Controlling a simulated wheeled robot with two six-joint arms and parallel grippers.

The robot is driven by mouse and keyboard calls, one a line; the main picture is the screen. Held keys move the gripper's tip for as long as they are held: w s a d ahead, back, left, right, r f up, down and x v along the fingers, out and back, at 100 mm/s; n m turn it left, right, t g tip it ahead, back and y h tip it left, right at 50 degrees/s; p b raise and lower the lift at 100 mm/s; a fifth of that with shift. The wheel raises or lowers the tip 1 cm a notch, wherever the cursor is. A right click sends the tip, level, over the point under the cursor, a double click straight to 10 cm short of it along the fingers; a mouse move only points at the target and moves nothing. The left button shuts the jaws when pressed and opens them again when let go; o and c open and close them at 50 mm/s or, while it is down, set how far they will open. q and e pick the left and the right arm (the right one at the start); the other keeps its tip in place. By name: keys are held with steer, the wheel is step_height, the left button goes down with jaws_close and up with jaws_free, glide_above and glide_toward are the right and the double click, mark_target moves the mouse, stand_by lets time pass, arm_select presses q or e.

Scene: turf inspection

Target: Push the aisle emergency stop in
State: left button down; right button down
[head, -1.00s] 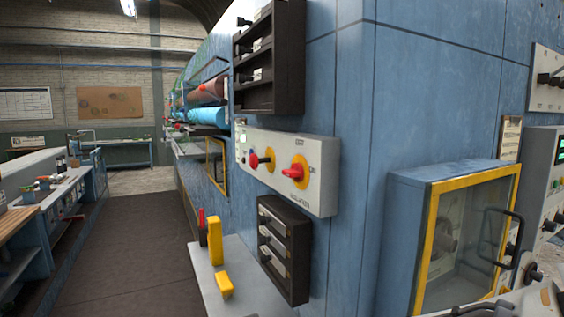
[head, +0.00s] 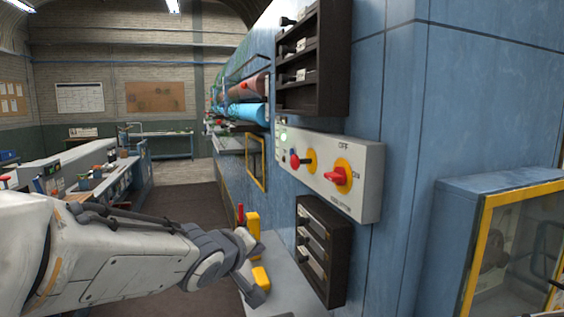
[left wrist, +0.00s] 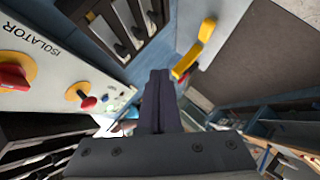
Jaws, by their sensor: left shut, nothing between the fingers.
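The aisle emergency stop (head: 296,160) is a red mushroom button on a yellow disc. It sits on a pale grey panel (head: 362,196) on the blue machine's side and stands out from the disc. It also shows in the left wrist view (left wrist: 89,103), left of my fingers. My left gripper (head: 250,262) is below and left of the panel in the head view, apart from the button. Its fingers show closed and empty in the left wrist view (left wrist: 158,82). My right gripper is in neither view.
A red isolator switch (head: 338,177) on a yellow disc sits beside the stop. Dark racks are above (head: 325,65) and below (head: 345,255) the panel. A yellow upright part (head: 252,222) is close to my gripper. The aisle floor (head: 185,195) is clear.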

arm_select(q)
steer(key=w+a+r+n+t+h, duration=0.1)
steer(key=w+r+n+t+h, duration=0.1)
steer(key=r, duration=0.5)
steer(key=w+a+r+n+t+h, duration=0.1)
steer(key=w+r+n+t+h, duration=0.1)
steer(key=w+r, duration=0.3)
steer(key=shift+a+r+n+p, duration=0.4)
steer(key=shift+r+n, duration=0.3)
steer(key=shift+r, duration=0.2)
steer(key=p, duration=0.3)
glide_toward(301, 162)
steer(key=w+a, duration=0.4)
steer(key=w, duration=0.1)
steer(key=d, duration=0.1)
steer(key=w+d, duration=0.1)
steer(key=d, duration=0.1)
steer(key=shift+w+d+f, duration=0.25)
steer(key=shift+d, duration=0.05)
steer(key=shift+p, duration=0.3)
